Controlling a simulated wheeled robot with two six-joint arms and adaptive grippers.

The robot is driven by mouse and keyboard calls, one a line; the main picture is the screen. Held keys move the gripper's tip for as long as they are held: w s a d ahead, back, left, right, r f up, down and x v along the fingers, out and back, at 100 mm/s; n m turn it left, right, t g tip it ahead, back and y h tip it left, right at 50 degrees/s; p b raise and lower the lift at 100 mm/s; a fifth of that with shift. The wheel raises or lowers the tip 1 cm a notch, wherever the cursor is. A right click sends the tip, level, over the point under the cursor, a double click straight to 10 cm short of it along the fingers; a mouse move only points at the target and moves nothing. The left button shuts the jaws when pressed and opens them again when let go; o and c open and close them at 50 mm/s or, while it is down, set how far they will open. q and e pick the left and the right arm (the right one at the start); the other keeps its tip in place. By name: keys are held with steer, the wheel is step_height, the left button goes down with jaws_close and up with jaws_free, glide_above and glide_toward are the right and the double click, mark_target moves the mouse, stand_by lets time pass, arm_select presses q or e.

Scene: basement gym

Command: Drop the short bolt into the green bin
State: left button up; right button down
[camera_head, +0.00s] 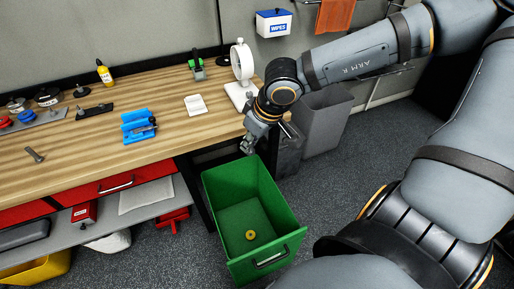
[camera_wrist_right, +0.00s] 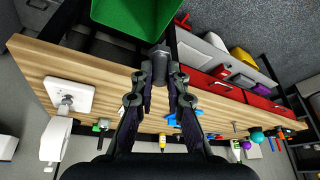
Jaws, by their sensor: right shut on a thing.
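My right gripper (camera_head: 248,148) is over the back rim of the green bin, near the front edge of the workbench. In the wrist view the right gripper (camera_wrist_right: 161,75) is shut on a short dark grey piece (camera_wrist_right: 160,62), which looks like the short bolt. The fingers hide part of it. The green bin (camera_head: 285,243) stands open on the floor in front of the bench, and its green wall also shows at the top of the wrist view (camera_wrist_right: 135,15). A yellow ring (camera_head: 251,235) lies on the bin's floor. My left gripper is not in view.
The wooden workbench (camera_head: 85,165) holds a grey bolt-like part (camera_head: 35,155), a blue holder (camera_head: 136,127), a white pad (camera_head: 196,105) and a white stand (camera_head: 241,65). A grey bin (camera_head: 325,120) stands behind the green one. Open floor lies right of the green bin.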

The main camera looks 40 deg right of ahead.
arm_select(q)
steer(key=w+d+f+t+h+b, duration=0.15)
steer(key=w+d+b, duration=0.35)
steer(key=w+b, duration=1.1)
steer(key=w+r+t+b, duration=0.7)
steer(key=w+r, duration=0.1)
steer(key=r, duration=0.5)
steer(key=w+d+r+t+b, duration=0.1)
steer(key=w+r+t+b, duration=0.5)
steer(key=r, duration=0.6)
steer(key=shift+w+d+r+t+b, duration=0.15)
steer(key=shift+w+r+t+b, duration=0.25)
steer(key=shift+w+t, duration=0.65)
arm_select(e)
steer(key=w+d+f, duration=0.1)
steer(key=w+f, duration=0.2)
steer(key=f, duration=1)
steer(key=w+d+f+m, duration=0.1)
steer(key=w+d+f, duration=0.1)
steer(key=f, duration=1.1)
steer(key=w+d+f+m, duration=0.1)
steer(key=w+f, duration=0.3)
steer(key=f, duration=0.9)
steer(key=shift+w+d+f+h, duration=0.25)
steer(key=shift+w+d+h, duration=0.15)
steer(key=shift+d, duration=0.1)
